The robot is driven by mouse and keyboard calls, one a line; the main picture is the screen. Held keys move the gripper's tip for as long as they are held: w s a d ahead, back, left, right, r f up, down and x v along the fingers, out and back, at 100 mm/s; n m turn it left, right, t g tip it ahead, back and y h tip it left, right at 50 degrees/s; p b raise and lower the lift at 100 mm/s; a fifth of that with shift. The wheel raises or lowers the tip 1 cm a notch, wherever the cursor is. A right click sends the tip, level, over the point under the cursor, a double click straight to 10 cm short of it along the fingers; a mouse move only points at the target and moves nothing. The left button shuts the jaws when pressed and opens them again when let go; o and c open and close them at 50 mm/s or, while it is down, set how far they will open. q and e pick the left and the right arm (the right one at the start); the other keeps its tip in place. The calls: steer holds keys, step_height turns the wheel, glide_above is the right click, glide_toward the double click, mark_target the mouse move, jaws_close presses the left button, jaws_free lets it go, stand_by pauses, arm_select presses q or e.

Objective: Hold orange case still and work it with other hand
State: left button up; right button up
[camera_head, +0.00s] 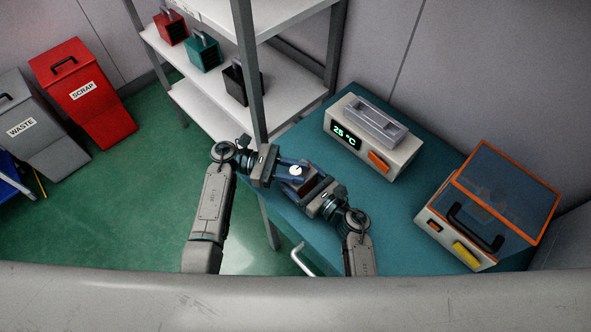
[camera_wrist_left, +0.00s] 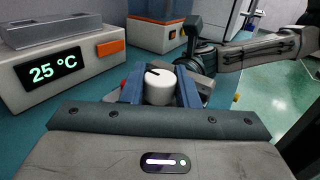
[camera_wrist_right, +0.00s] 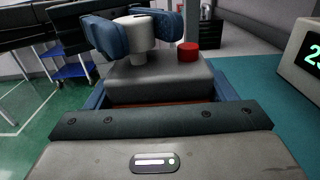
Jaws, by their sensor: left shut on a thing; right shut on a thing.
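A small case with a grey top (camera_wrist_right: 150,82) and an orange strip along its lower edge is between my two grippers. In the head view the case (camera_head: 309,186) is small and partly covered. A white knob (camera_wrist_left: 160,88) with a dark mark stands on its top, and a red button (camera_wrist_right: 187,52) sits beside the knob. My left gripper (camera_head: 293,172) is shut on the white knob, one blue finger on each side. My right gripper (camera_head: 318,192) is shut on the case body from the opposite side. The case is held over the table's near-left edge.
On the teal table (camera_head: 400,215) stand a heater-like unit (camera_head: 375,140) reading 25 °C and a box with an orange-framed clear lid (camera_head: 505,195). A shelf (camera_head: 215,95) with several small cases stands behind. Scrap (camera_head: 85,95) and waste (camera_head: 35,125) bins are at left.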

arm_select(q)
steer(key=o, duration=0.9)
steer(key=shift+o, duration=0.2)
steer(key=v, duration=1.2)
arm_select(e)
steer(key=o, duration=1.1)
steer(key=shift+o, duration=0.2)
